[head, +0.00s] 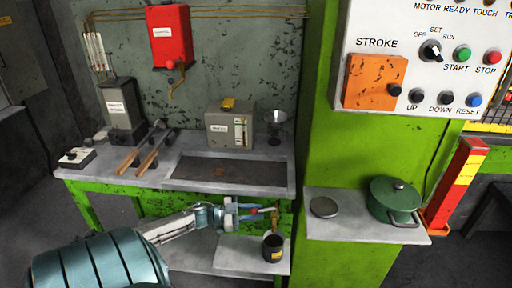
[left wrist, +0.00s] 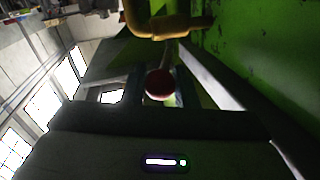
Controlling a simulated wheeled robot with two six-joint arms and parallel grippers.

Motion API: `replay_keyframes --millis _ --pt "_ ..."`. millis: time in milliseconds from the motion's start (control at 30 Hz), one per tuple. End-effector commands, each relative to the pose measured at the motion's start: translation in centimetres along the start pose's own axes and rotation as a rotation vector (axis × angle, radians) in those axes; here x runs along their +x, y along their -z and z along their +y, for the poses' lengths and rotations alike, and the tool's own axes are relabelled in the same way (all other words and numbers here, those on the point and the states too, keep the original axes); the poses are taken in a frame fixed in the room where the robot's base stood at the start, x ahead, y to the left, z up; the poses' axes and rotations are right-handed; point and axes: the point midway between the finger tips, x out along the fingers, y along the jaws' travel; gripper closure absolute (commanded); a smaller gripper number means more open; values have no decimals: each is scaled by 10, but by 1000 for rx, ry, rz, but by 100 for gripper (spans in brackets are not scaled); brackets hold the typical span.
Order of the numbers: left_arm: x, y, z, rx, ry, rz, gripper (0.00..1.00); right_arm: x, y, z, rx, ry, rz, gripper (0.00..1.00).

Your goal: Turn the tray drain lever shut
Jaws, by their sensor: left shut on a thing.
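The tray (head: 230,172) is a dark sunken rectangle in the bench top. A brass drain pipe (head: 275,218) comes down under its front right corner; in the left wrist view it is a yellow bent pipe (left wrist: 158,28). The drain lever's red knob (head: 254,211) is between the fingers of my left gripper (head: 258,210), which is shut on it. In the left wrist view the red knob (left wrist: 159,84) sits at the middle, between the dark fingers. My right gripper is not in view.
A dark mug (head: 273,247) stands on the low shelf (head: 235,256) below the pipe. Tongs with wooden handles (head: 140,155) and a grey box (head: 230,128) are on the bench. A green pot (head: 395,198) and a grey disc (head: 323,207) sit on the right shelf.

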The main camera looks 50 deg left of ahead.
Motion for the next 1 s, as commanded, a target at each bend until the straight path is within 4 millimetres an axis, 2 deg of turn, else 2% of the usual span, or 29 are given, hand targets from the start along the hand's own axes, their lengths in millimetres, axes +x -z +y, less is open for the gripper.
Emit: replay_keyframes --millis 167,500,533,600,867,1000 --pt "-1 -2 0 0 -16 -1 100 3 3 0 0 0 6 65" --pt "-1 -1 0 0 -17 -1 100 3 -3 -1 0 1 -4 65" --pt "-1 -1 0 0 -16 -1 68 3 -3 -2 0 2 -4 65" --pt "-1 -1 0 0 -16 -1 54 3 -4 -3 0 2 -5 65" --pt "-1 -1 0 0 -16 0 53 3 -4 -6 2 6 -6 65" --pt "-9 -1 -1 0 -17 -2 53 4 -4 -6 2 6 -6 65"
